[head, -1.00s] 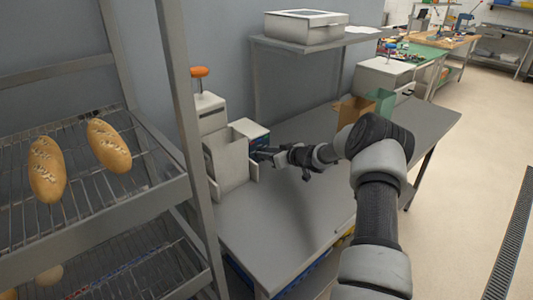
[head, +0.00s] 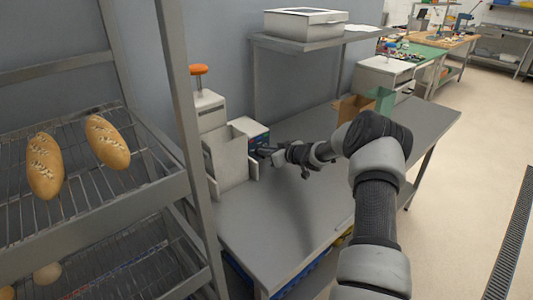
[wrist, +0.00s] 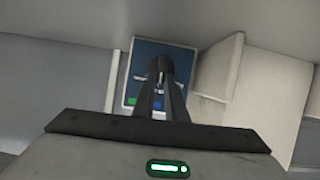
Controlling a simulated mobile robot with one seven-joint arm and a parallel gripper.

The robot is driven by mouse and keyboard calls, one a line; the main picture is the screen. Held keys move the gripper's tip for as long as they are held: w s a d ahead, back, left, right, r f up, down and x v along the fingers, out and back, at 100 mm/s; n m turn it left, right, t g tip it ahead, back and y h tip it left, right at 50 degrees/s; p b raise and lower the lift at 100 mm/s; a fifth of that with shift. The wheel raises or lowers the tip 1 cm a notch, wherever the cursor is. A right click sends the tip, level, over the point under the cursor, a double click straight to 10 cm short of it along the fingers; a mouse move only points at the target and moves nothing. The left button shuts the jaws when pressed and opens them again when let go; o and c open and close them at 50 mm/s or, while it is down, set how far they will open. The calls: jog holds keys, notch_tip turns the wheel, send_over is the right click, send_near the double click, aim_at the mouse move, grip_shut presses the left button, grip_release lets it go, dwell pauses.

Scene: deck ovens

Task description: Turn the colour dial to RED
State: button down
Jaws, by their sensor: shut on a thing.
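The colour dial (wrist: 160,77) sits on a dark blue panel (wrist: 147,56). Only a small pale part of the dial shows between my fingertips. A green mark (wrist: 132,101) and a blue mark (wrist: 157,104) show low on the panel; no red mark is visible, and my fingers cover part of the face. In the head view the panel (head: 259,141) shows as a thin blue side of a pale box on the bench. My gripper (wrist: 162,75) is shut on the dial; it also shows in the head view (head: 266,152), in front of the panel.
A pale machine with an orange knob (head: 198,70) stands behind the box (head: 229,160). A metal rack (head: 100,225) with bread is at the left. A cardboard box (head: 350,108) stands farther along the bench. The bench top (head: 280,210) is clear below my arm.

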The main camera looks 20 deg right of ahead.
jog(key=a+f+n+h+b, duration=0.1)
jog(key=n+b, duration=0.1)
jog(key=b, duration=0.7)
jog(key=shift+s+f+t+b, duration=0.1)
jog(key=shift+f+t+b, duration=0.1)
jog(key=shift+t+b, duration=0.2)
jog(key=n+b, duration=0.1)
jog(key=b, duration=0.2)
jog(key=n+h+b, duration=0.1)
jog(key=b, duration=0.3)
jog(key=shift+s+a+t+h, duration=0.1)
jog(key=shift+a+t+h, duration=0.2)
jog(key=shift+t, duration=0.1)
jog(key=n+b, duration=0.1)
jog(key=b, duration=0.3)
jog(key=shift+s+a+r+n+t+h, duration=0.1)
jog(key=shift+a+r+n+t+h, duration=0.1)
jog(key=shift+n+t+h, duration=0.15)
jog(key=shift+r+n+t+h+b, duration=0.1)
jog(key=shift+n+t+h+b, duration=0.15)
jog(key=shift+n+b, duration=0.45)
jog(key=shift+r+n, duration=0.1)
jog(key=shift+n, duration=0.15)
jog(key=c, duration=1.8)
grip_release()
jog(key=shift+a+f, duration=0.1)
jog(key=shift+f, duration=0.2)
